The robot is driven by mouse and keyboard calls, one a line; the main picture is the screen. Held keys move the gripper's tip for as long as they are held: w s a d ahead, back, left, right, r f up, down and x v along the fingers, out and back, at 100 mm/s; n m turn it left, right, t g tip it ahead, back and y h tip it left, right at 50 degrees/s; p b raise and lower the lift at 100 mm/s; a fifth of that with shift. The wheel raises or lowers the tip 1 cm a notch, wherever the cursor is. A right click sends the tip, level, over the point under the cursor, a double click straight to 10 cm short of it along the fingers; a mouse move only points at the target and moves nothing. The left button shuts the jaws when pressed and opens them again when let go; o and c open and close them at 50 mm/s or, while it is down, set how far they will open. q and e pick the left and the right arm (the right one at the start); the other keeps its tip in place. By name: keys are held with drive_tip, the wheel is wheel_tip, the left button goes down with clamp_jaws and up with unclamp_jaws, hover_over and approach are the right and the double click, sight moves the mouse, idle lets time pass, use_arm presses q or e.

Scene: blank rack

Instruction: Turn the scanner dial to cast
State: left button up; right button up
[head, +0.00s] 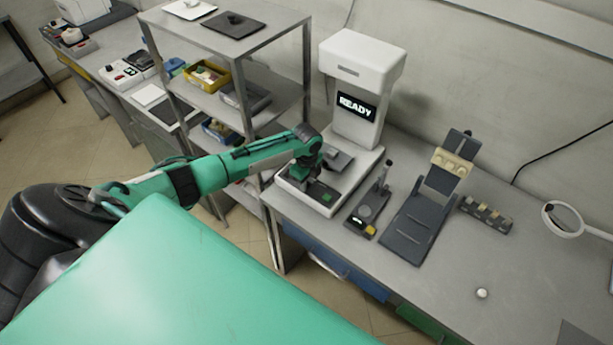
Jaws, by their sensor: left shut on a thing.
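The white scanner (360,58) stands on the grey bench, with a lit screen (356,107) reading READY. Its low base (358,173) reaches forward and has a small green patch (327,197) near the front. My left gripper (301,178), at the end of the green arm, points down at the left front part of this base. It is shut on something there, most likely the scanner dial. The gripper and wrist hide the dial, so its setting cannot be read. My right gripper is not in view.
Right of the scanner are a small device with an upright post (376,203), a dark stand with a beige block (452,163), a small rack (485,214) and a round magnifier (563,219). A metal shelf (277,40) stands close behind my left arm. The bench's front right is mostly clear.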

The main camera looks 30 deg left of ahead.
use_arm(q)
drive_tip(key=shift+w+a+r, duration=0.1)
drive_tip(key=shift+r, duration=0.05)
drive_tip(key=o, duration=1)
wheel_tip(320, 180, up, 14)
drive_tip(key=b, duration=0.4)
drive_tip(key=shift+f, duration=0.2)
